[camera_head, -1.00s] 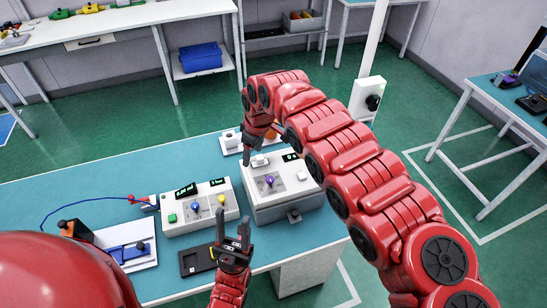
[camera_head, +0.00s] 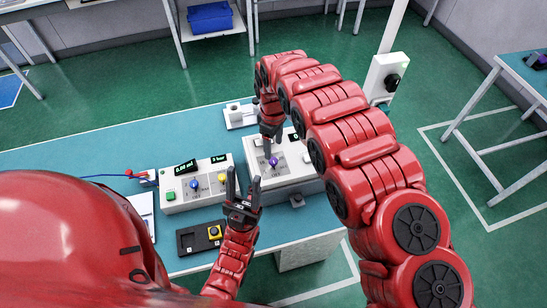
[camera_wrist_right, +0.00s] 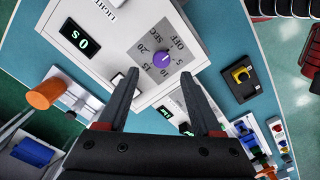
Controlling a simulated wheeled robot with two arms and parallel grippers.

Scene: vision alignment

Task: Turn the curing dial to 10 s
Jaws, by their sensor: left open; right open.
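The curing box (camera_head: 265,179) is a white unit on the teal bench. Its purple curing dial (camera_head: 273,161) sits on a grey panel and also shows in the right wrist view (camera_wrist_right: 161,61), ringed by OFF, 5, 10, 15, 20 and SEC. Its display (camera_wrist_right: 80,35) reads 0 s. I cannot tell clearly which mark the dial points at. My right gripper (camera_wrist_right: 148,82) is open, its fingertips just short of the dial and empty. My left gripper (camera_head: 243,177) is open and empty, in front of the units and left of the curing box.
A white power unit (camera_head: 197,204) with a blue knob and green displays stands left of the curing box. A black tray (camera_head: 187,244) with a yellow button lies in front. An orange cylinder (camera_wrist_right: 44,94) stands behind the box. Bare bench lies at the back left.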

